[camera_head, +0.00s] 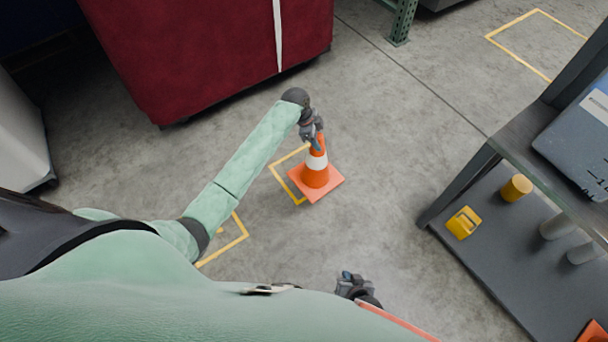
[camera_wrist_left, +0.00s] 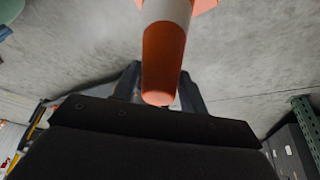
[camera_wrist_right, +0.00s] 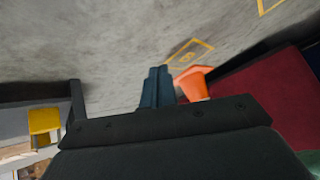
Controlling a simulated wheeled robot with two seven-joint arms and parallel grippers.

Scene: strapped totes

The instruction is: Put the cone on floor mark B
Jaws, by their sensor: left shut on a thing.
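The orange cone (camera_head: 316,178) with a white band stands roughly upright, its square base overlapping the right part of a yellow floor outline (camera_head: 283,187). I cannot tell whether the base touches the floor. My left gripper (camera_head: 315,141) is shut on the cone's top; the left wrist view shows the tip (camera_wrist_left: 162,65) between the fingers. My right gripper (camera_head: 352,283) is low in the head view, away from the cone, with its fingers together and empty in the right wrist view (camera_wrist_right: 157,88). That view also shows the cone (camera_wrist_right: 192,82) and a lettered yellow outline (camera_wrist_right: 190,52); its letter is unclear.
A second yellow outline (camera_head: 238,243) is partly hidden by my left arm, and a third (camera_head: 538,42) lies at the upper right. A dark red tote (camera_head: 215,50) stands behind the cone. A grey shelf cart (camera_head: 480,268) stands at right. Floor between is clear.

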